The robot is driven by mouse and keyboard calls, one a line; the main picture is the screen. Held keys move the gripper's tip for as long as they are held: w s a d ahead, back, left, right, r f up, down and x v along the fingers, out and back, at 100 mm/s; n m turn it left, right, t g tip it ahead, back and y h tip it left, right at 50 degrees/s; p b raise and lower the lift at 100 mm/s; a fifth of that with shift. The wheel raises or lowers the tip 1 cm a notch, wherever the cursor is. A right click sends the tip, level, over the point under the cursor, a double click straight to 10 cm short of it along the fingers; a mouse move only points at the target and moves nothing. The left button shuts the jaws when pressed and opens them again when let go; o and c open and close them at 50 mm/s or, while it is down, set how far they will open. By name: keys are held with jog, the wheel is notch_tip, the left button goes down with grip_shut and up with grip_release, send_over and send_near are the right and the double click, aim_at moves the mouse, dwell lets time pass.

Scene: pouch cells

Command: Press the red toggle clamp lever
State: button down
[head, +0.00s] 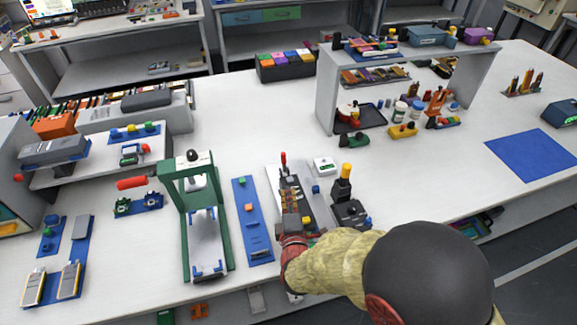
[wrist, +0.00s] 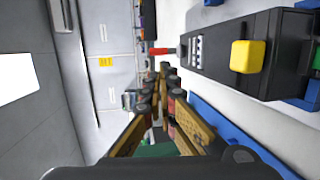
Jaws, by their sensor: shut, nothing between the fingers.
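The red toggle clamp lever (head: 283,160) stands upright at the far end of a narrow grey and black fixture (head: 311,202) on the white bench. My gripper (head: 292,222) is at the near end of the fixture, apart from the lever. In the wrist view its fingers (wrist: 164,72) come together and hold nothing. My gripper hides part of the fixture's near end in the head view.
A green frame press (head: 187,220) and a blue plate (head: 252,220) stand left of the fixture. A black device with a yellow-topped handle (head: 345,172) is close on the right. A red handle (head: 131,183) lies left of the press. The bench behind the fixture is mostly clear.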

aim_at(283, 160)
dwell(0.3)
jog(key=w+b, duration=0.1)
jog(key=w, duration=0.3)
jog(key=w+f+b, duration=0.1)
jog(key=w+b, duration=0.1)
jog(key=w, duration=0.3)
jog(key=w+a+f+b, duration=0.1)
jog(key=w+b, duration=0.1)
jog(key=w, duration=0.2)
jog(key=shift+w+f, duration=0.2)
jog(key=shift+w, duration=0.2)
jog(key=shift+r, duration=0.1)
jog(key=shift+w+a+r+p, duration=0.1)
jog(key=shift+r+p, duration=0.05)
jog(key=shift+p, duration=0.45)
jog(key=shift+g, duration=0.3)
jog(key=shift+w+p, duration=0.15)
jog(key=shift+p, duration=0.75)
